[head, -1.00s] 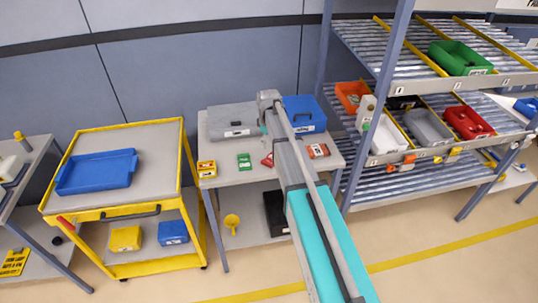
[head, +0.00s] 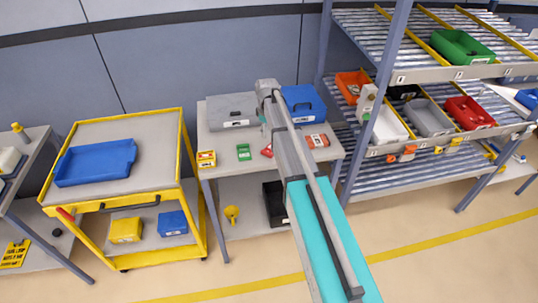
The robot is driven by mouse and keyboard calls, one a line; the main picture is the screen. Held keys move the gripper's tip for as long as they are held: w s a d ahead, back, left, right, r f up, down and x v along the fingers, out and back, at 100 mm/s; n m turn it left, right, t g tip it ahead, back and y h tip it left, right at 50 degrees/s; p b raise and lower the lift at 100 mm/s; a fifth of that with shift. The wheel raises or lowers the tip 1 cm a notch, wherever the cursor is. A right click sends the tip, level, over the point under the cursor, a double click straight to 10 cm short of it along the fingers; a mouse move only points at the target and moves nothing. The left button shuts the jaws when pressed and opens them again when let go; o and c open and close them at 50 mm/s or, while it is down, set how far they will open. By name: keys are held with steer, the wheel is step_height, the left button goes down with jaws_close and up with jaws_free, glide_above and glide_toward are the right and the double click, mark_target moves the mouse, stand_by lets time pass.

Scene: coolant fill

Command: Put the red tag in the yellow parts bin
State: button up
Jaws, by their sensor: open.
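A small red item (head: 267,151), possibly the red tag, lies on the grey workbench (head: 222,141), partly hidden by my arm. It is too small to identify for certain. A yellow bin (head: 126,230) sits on the lower shelf of the yellow cart, left of the workbench. A smaller yellow box (head: 206,159) with a red-marked label stands on the workbench's left front; I cannot tell which of the two is the parts bin. My arm reaches up across the bench's right part. My gripper cannot be made out; the arm hides it.
The yellow-framed cart (head: 152,128) carries a blue tray (head: 95,162) on top and a blue bin (head: 173,223) below. The bench holds a grey case (head: 231,109), a blue box (head: 303,103) and a green box (head: 244,152). A rack with bins (head: 462,47) stands right. Floor in front is clear.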

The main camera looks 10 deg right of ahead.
steer(key=b, duration=0.6)
glide_above(267, 152)
steer(key=shift+s+f, duration=0.2)
steer(key=shift+f, duration=3.15)
steer(key=shift+w+a+f+b, duration=0.1)
steer(key=shift+f+b, duration=1.2)
steer(key=shift+b, duration=0.05)
steer(key=shift+w+f+b, duration=0.1)
steer(key=shift+f+b, duration=1.2)
jaws_close()
